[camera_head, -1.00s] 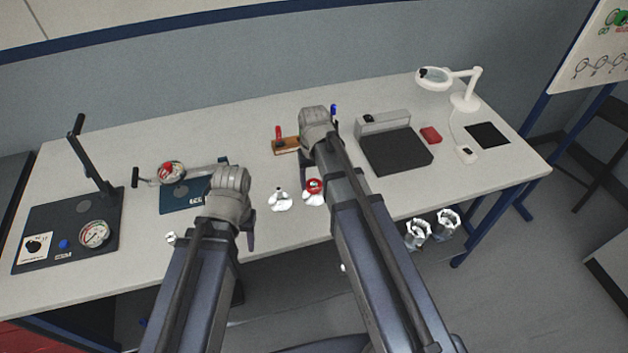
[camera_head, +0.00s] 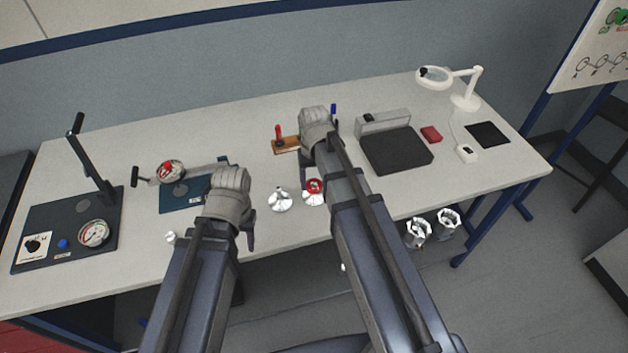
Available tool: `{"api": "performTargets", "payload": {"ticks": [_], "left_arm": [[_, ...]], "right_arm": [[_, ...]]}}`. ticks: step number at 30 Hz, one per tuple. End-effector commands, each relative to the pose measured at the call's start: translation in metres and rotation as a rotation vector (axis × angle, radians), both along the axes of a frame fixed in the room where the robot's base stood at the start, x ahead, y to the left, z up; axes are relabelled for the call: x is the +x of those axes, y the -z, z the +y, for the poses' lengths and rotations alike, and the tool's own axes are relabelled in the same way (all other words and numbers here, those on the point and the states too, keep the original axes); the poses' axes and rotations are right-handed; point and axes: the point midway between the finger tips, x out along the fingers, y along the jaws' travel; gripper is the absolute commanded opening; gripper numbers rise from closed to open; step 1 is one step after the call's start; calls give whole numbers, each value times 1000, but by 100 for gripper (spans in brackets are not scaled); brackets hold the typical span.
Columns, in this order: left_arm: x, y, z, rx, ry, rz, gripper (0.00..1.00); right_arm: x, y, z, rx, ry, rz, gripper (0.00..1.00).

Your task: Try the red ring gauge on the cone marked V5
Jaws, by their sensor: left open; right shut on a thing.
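A red ring gauge (camera_head: 314,185) sits at the top of a shiny silver housing (camera_head: 313,199) near the table's front edge. I cannot tell whether it is seated on that part's cone or just above it. My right gripper (camera_head: 310,181) is shut on the red ring gauge; its fingertips are mostly hidden by my arm. A second silver housing (camera_head: 280,201) stands just to the left with nothing on it. No V5 mark is readable on either. My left gripper (camera_head: 249,234) is open and empty at the front edge, left of both housings.
A wooden block (camera_head: 286,146) with a red handle stands behind my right gripper. A blue plate fixture (camera_head: 182,196) with a dial and a black press stand (camera_head: 65,232) are left. A dark pad (camera_head: 396,149), red box (camera_head: 431,134) and magnifier lamp (camera_head: 466,100) are right.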

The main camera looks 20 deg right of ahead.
Motion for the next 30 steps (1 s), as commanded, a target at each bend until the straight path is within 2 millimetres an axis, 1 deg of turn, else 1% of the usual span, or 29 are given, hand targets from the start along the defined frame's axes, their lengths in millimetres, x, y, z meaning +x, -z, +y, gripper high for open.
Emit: {"api": "performTargets", "payload": {"ticks": [14, 30], "left_arm": [[0, -2, 0, 0, 0, 0, 50], [0, -22, 0, 0, 0, 0, 50]], "right_arm": [[0, -1, 0, 0, 0, 0, 0], [0, -21, 0, 0, 0, 0, 0]]}}
